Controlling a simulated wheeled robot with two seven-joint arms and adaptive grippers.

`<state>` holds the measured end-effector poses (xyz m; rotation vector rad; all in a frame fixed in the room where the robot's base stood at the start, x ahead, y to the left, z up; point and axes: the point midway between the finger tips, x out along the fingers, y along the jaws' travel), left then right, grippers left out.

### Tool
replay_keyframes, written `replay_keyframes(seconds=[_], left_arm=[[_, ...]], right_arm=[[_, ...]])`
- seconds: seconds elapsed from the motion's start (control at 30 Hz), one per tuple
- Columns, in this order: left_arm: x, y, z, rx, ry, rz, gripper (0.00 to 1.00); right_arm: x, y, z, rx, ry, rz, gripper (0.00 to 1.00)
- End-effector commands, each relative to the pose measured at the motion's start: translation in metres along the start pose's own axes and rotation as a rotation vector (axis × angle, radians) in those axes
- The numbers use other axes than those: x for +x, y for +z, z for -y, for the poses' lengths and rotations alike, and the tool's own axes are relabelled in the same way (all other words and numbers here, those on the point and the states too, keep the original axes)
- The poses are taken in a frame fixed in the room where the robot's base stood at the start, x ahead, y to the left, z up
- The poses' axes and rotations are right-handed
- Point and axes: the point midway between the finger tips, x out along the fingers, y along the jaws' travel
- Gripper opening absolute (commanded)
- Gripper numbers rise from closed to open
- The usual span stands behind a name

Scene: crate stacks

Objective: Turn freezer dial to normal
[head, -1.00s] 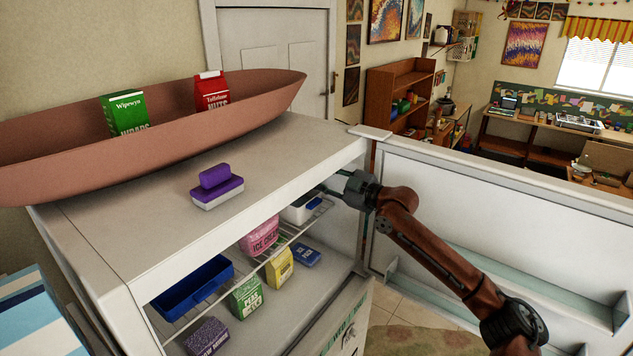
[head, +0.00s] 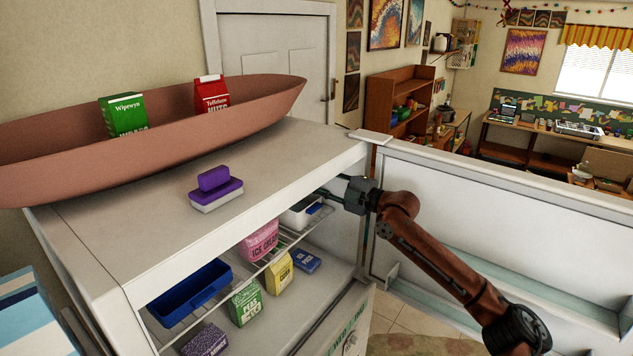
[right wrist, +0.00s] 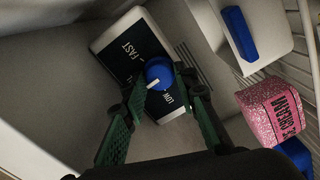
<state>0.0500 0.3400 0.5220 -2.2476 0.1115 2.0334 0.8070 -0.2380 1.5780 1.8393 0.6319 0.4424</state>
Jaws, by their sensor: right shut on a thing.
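The freezer dial is a blue round knob (right wrist: 160,72) with a white pointer mark, on a dark panel with a pale frame (right wrist: 104,42) inside the freezer. The panel reads FAST at one end and LOW at the other; I cannot make out a normal label. The white pointer mark sits on the knob's lower left side in the right wrist view. My right gripper (right wrist: 161,84) is shut on the knob, one green finger on each side. In the head view its hand reaches under the freezer top (head: 270,165), with fingertips and dial hidden. My left gripper is not in view.
A wire shelf (head: 262,262) below holds a blue bin (head: 190,292), a pink ice cream carton (head: 260,240) and a white container (head: 302,212). The open freezer door (head: 480,210) stands right.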

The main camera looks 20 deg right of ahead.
Motion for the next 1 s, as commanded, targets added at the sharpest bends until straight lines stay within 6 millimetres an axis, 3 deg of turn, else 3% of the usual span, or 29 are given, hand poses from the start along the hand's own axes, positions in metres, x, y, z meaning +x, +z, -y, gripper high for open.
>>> replay_keyframes(seconds=[0.3,0.33,0.53,0.87,1.0], left_arm=[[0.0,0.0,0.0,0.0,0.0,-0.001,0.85],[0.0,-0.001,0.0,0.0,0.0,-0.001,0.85],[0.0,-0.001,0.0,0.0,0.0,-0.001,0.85],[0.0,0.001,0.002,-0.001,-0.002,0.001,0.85],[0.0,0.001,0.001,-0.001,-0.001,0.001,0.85]], right_arm=[[0.0,-0.002,0.0,0.0,0.0,-0.003,0.03],[0.0,-0.002,0.0,0.0,0.0,-0.003,0.29],[0.0,-0.001,0.0,0.001,0.0,-0.002,0.43],[-0.002,0.0,0.001,0.001,-0.001,0.0,0.44],[-0.017,0.001,0.001,0.001,-0.001,0.001,0.44]])
